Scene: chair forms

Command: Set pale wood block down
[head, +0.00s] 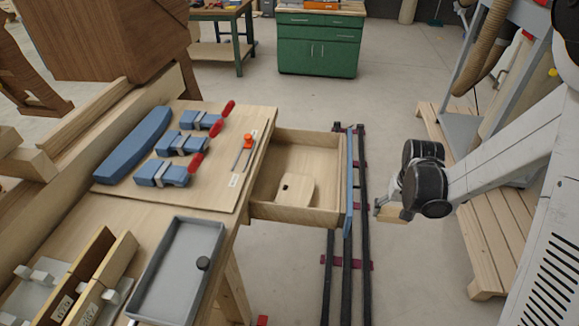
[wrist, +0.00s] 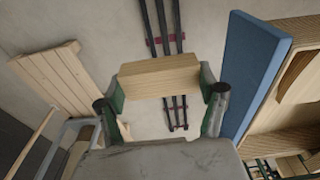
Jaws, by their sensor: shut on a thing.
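The pale wood block (wrist: 160,76) is a plain rectangular piece. My gripper (wrist: 163,98) is shut on it, with one finger at each end in the wrist view. In the head view my gripper (head: 378,207) is right of the open drawer, over the floor rails, and the block (head: 392,214) shows partly below it. The block is apart from the drawer and the bench. The far side of the block is hidden.
The open drawer (head: 293,215) with a blue front (head: 349,185) holds a small wooden piece (head: 294,190). On the bench are red-handled clamps (head: 190,145), a blue curved form (head: 135,146) and a grey tray (head: 136,290). A wooden pallet (head: 485,240) lies on the right.

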